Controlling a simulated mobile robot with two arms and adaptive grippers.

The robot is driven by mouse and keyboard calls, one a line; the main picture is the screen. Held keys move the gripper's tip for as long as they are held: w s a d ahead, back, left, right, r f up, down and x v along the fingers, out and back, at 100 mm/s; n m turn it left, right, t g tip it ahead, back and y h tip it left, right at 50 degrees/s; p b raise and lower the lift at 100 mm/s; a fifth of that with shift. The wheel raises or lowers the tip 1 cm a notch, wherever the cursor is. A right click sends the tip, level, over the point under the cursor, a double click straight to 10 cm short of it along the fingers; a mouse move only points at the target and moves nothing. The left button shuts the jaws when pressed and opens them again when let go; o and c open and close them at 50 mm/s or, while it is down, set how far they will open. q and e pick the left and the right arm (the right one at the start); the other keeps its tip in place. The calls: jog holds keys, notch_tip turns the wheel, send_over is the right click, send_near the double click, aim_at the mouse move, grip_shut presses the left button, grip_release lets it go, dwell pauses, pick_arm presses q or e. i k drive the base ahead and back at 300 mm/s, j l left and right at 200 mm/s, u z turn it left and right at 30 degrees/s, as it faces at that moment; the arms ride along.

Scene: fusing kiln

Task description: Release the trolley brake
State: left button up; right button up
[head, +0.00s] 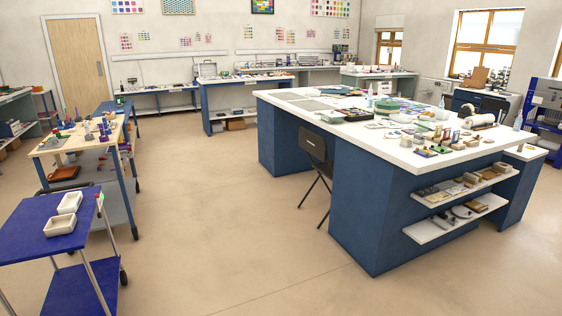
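A blue trolley (28,245) with metal legs stands at the lower left, cut off by the picture's edges. Two white open boxes sit on its top, a farther one (70,202) and a nearer one (59,226). A small green, white and red part (100,199) shows at the top's right edge; I cannot tell whether it is the brake or how it is set. A black caster (123,277) shows low at the trolley's right side. Neither of my grippers is in view.
A wood-topped wheeled bench (52,147) holding tools stands just behind the trolley. A large blue-sided worktable (380,215) fills the right, with a dark chair (317,147) at its left side. The floor (215,215) between them is clear.

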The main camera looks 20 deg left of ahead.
aim_at(97, 196)
jog(key=i+j+u, duration=0.15)
jog(key=u, duration=0.3)
jog(key=i+j+u, duration=0.1)
jog(key=i+u, duration=0.2)
jog(key=u, duration=0.15)
jog(key=i+u, duration=0.2)
jog(key=u, duration=0.3)
jog(key=i+l+u, duration=0.1)
jog(key=i+u, duration=0.15)
jog(key=u, duration=0.2)
jog(key=i+l, duration=0.35)
jog(key=i, duration=0.25)
jog(key=i+l+u, duration=0.1)
jog(key=i+l, duration=0.25)
jog(key=i, duration=0.2)
jog(key=i+l, duration=0.35)
jog(key=i, duration=0.25)
jog(key=i+l+u, duration=0.1)
jog(key=i+l, duration=0.3)
jog(key=i, duration=0.15)
